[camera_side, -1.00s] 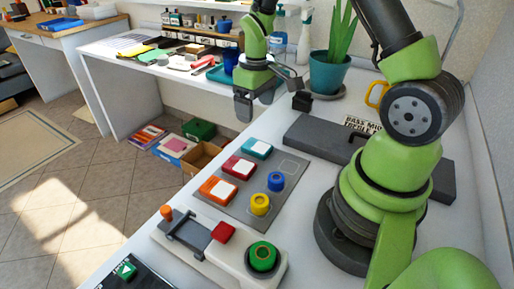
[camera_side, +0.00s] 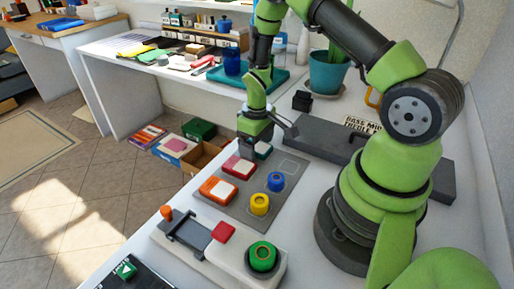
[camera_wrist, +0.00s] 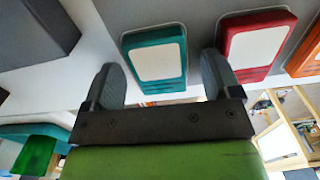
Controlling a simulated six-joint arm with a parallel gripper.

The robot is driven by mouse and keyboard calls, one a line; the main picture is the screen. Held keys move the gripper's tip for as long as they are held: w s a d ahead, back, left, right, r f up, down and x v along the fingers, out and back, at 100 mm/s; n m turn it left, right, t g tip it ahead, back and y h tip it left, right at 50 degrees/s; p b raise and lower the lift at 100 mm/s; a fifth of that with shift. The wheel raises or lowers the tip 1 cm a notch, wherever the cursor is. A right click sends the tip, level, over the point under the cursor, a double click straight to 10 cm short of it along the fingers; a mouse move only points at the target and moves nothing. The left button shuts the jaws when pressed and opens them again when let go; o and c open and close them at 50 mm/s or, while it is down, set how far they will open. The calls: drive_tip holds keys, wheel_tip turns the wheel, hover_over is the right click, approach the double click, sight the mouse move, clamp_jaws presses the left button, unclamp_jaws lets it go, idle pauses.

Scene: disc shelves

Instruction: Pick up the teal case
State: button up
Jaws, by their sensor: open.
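The teal case (camera_wrist: 156,60) has a white label on its face and lies flat on the grey mat, as the wrist view shows. In the side view the teal case (camera_side: 263,150) is partly hidden behind my gripper (camera_side: 251,146). In the wrist view my gripper (camera_wrist: 164,82) is open, with one finger on either side of the teal case's near end. The jaws are empty, and I cannot tell how high the fingertips are above the mat.
The red case (camera_wrist: 253,45) lies close beside the teal one, near my right finger. The orange case (camera_side: 217,190) lies beyond it, with blue (camera_side: 276,181) and yellow (camera_side: 260,204) round pieces alongside. A dark grey bar (camera_side: 330,147) lies behind the mat.

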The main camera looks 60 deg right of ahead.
drive_tip(key=shift+c, duration=0.5)
drive_tip(key=c, duration=0.9)
drive_tip(key=shift+r, duration=0.1)
